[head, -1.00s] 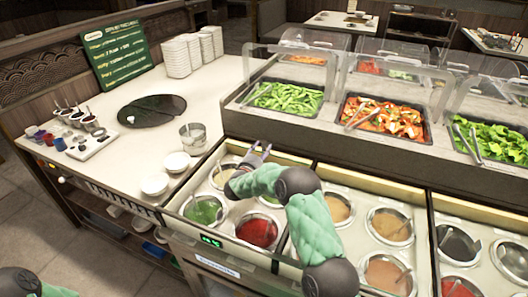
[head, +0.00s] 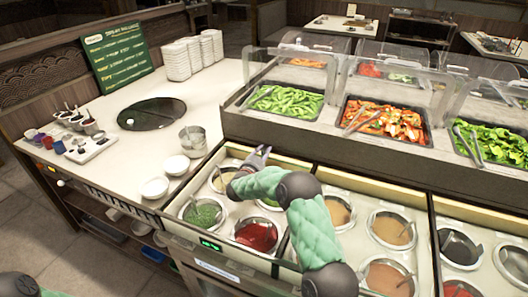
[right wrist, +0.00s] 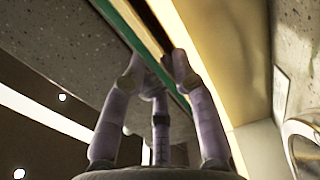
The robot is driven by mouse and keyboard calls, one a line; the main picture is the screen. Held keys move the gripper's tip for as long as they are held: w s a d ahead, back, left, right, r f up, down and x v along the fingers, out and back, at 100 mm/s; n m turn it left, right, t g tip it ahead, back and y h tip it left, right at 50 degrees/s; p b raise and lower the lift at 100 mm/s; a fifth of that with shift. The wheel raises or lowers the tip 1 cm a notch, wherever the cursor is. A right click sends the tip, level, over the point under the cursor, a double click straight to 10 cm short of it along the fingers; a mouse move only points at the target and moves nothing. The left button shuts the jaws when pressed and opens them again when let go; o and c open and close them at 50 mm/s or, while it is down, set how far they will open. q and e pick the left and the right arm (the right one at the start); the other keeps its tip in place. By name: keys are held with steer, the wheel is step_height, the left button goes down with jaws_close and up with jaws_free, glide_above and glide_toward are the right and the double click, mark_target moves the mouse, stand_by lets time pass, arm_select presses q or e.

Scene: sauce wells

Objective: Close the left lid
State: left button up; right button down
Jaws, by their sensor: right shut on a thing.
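The left sauce well unit (head: 172,214) is open, with its sauces uncovered. A pale cream panel (head: 290,168) runs along its back edge; I take it for the left lid, but cannot be sure. My right gripper (head: 262,152) is at that back edge, above the wells. In the right wrist view the right gripper (right wrist: 161,62) has its fingers closed around a thin edge with a green strip (right wrist: 122,22) and a cream face (right wrist: 203,50). My right arm hides part of the left unit. My left gripper is out of view.
Green sauce (head: 203,213) and red sauce (head: 257,237) sit in the left wells. Glass-covered vegetable trays (head: 385,120) stand behind. White bowls (head: 155,187) and a metal cup (head: 193,139) stand on the counter (head: 120,165) at left, close to the unit.

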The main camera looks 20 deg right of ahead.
steer(key=r+p+v, duration=0.1)
steer(key=p+v, duration=0.3)
steer(key=v, duration=0.5)
steer(key=shift+p, duration=0.4)
steer(key=shift+w+a+r, duration=0.1)
steer(key=shift+r, duration=0.1)
steer(key=c, duration=1)
jaws_free()
steer(key=shift+a+f, duration=0.1)
steer(key=shift+f, duration=0.2)
